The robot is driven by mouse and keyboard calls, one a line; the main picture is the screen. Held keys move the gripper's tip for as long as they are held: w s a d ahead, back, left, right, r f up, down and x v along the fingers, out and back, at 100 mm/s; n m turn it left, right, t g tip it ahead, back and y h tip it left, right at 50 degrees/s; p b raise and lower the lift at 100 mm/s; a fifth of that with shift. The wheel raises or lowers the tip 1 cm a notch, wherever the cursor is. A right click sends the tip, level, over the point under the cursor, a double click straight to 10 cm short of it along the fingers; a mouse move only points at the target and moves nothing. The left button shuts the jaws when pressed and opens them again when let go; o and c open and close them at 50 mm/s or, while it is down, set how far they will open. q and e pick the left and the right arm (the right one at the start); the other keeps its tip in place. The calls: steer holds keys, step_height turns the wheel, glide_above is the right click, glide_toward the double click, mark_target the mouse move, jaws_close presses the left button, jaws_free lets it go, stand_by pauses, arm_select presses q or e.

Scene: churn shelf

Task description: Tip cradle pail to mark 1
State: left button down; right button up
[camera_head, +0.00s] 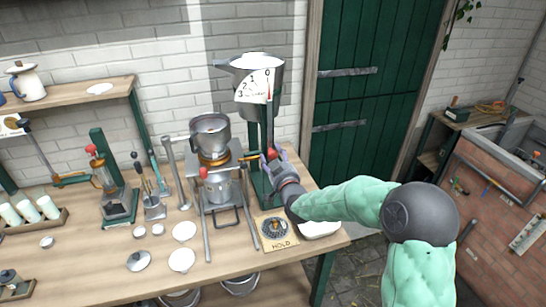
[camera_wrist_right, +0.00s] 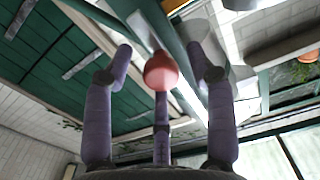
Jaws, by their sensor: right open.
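The cradle pail (camera_head: 240,66) is a grey metal pail with a spout to the left, sitting upright on a green stand (camera_head: 264,185) at the back of the bench. A white dial (camera_head: 250,86) on it is marked 0 to 3, and its red pointer (camera_head: 270,86) is by the 0. My right gripper (camera_head: 270,158) is at the stand, below the pail, by a red knob. In the right wrist view the red knob (camera_wrist_right: 161,71) is between the spread purple fingers, which look apart from it. My left gripper is out of view.
A metal pot (camera_head: 210,128) stands on a frame left of the pail, above a smaller can (camera_head: 217,188). A HOLD plate (camera_head: 276,232) lies in front. Several white discs and tools occupy the bench's left. A green door (camera_head: 366,70) is behind to the right.

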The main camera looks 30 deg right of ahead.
steer(key=shift+w+d, duration=0.15)
steer(key=shift+w, duration=0.4)
jaws_close()
steer(key=shift+s+f, duration=0.1)
